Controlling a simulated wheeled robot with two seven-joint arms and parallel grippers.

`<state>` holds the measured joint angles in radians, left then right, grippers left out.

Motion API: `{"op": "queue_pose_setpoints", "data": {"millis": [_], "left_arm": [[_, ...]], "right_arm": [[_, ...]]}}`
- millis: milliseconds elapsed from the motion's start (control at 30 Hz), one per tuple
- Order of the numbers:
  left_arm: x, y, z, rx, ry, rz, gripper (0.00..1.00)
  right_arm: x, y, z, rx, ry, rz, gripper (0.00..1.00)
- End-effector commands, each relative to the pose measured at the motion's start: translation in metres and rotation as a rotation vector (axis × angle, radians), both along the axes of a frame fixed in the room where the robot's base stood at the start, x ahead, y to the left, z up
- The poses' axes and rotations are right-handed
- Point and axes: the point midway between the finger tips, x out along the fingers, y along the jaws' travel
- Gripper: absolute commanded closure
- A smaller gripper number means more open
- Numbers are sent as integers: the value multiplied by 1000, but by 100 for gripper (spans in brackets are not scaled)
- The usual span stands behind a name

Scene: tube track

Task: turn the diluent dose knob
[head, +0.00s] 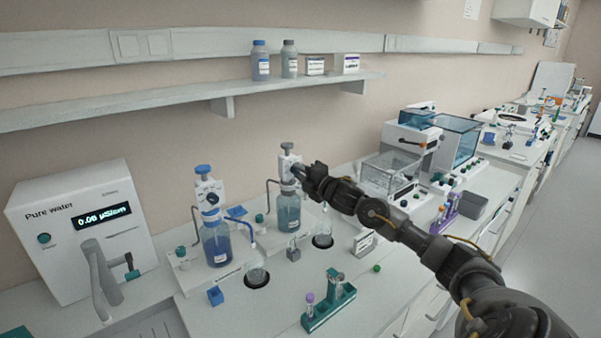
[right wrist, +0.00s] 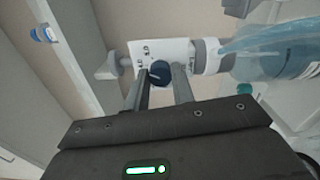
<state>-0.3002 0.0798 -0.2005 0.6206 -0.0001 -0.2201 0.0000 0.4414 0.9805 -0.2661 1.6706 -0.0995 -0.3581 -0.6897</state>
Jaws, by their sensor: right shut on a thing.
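A bottle-top dispenser with a white head (head: 287,163) and grey top stands on a bottle of teal liquid (head: 289,212) at the middle of the bench. My right gripper (head: 299,172) reaches it from the right and covers the knob's side in the head view. In the right wrist view, my right gripper (right wrist: 160,78) is shut on a dark blue knob (right wrist: 160,70) on the front of the white dispenser head (right wrist: 150,49). The teal bottle (right wrist: 275,50) lies to the right there. My left gripper is not in view.
A second dispenser with a blue top (head: 204,189) stands to the left on a blue bottle (head: 217,245). A pure water unit (head: 82,225) is further left.

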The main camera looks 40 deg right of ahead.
Motion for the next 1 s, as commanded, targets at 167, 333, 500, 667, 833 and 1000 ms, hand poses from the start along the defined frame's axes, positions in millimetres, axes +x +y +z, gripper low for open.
{"op": "queue_pose_setpoints", "data": {"millis": [167,333,500,667,833,1000], "left_arm": [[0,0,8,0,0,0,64],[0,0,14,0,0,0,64],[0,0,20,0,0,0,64],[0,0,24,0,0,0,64],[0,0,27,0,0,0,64],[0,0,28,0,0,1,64]], "right_arm": [[0,0,0,166,-2,-1,98],[0,0,0,312,-5,0,98],[0,1,0,434,-8,0,98],[0,0,0,517,-10,0,98],[0,0,-1,573,-11,0,98],[0,0,-2,599,-11,0,98]]}}
